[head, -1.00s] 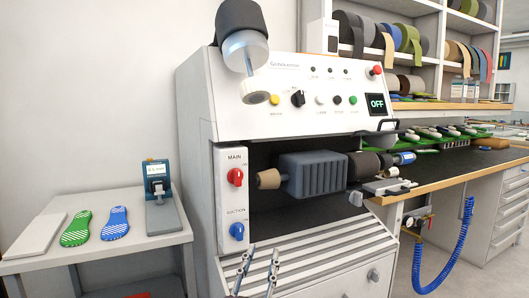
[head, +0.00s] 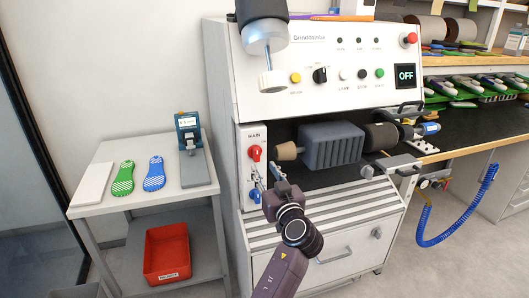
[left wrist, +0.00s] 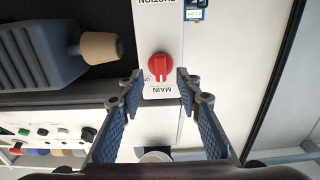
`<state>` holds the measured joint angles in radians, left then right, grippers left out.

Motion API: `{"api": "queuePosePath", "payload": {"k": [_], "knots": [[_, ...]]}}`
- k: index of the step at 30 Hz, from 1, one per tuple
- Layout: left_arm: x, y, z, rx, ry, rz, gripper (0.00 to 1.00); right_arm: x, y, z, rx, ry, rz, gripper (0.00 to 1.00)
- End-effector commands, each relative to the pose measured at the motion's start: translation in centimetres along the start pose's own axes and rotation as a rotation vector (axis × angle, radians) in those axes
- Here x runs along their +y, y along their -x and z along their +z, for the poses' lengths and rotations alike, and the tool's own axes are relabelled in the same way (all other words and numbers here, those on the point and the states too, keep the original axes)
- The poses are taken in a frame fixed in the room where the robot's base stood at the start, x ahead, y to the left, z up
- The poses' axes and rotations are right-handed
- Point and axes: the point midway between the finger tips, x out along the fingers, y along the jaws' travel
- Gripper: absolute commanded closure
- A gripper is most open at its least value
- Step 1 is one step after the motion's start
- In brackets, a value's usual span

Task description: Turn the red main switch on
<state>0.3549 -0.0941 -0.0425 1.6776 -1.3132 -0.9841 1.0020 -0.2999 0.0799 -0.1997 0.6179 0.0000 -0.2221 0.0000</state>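The red main switch (head: 255,153) is a round knob under the MAIN label on the white side panel (head: 250,220) of the grinding machine. In the left wrist view the red switch (left wrist: 160,66) shows upside down, its grip bar nearly upright in the picture. My left gripper (head: 258,181) is in front of the panel, just below the red switch in the head view. In the left wrist view its open fingers (left wrist: 160,82) stand left and right of the switch, with nothing between them. Contact cannot be told. The display (head: 405,76) reads OFF.
A blue suction switch (head: 254,196) sits below, partly hidden by my gripper. A tan cone (head: 287,151) on the grinder shaft juts out close to the right. A side table (head: 125,200) with green and blue insoles stands left; a red bin (head: 167,252) is underneath.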

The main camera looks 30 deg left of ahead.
Motion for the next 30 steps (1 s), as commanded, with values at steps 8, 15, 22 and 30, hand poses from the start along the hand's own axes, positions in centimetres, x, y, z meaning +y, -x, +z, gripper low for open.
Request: {"api": "queuePosePath", "payload": {"k": [8,15,22,30], "knots": [[-0.1,-4.6,-0.3,0.001,-0.003,0.0,0.68,0.0,2.1,-0.3,0.003,0.0,0.0,0.6],[0.0,-6.6,-0.1,0.0,0.0,0.002,0.68,0.0,2.8,-0.4,0.004,0.0,0.0,0.6],[0.0,-6.9,0.1,0.0,0.0,0.003,0.68,0.0,2.7,-0.4,0.004,0.0,0.0,0.6],[0.0,-6.9,0.1,-0.001,0.0,0.003,0.88,0.0,2.7,-0.4,0.004,0.0,0.0,0.6]]}}
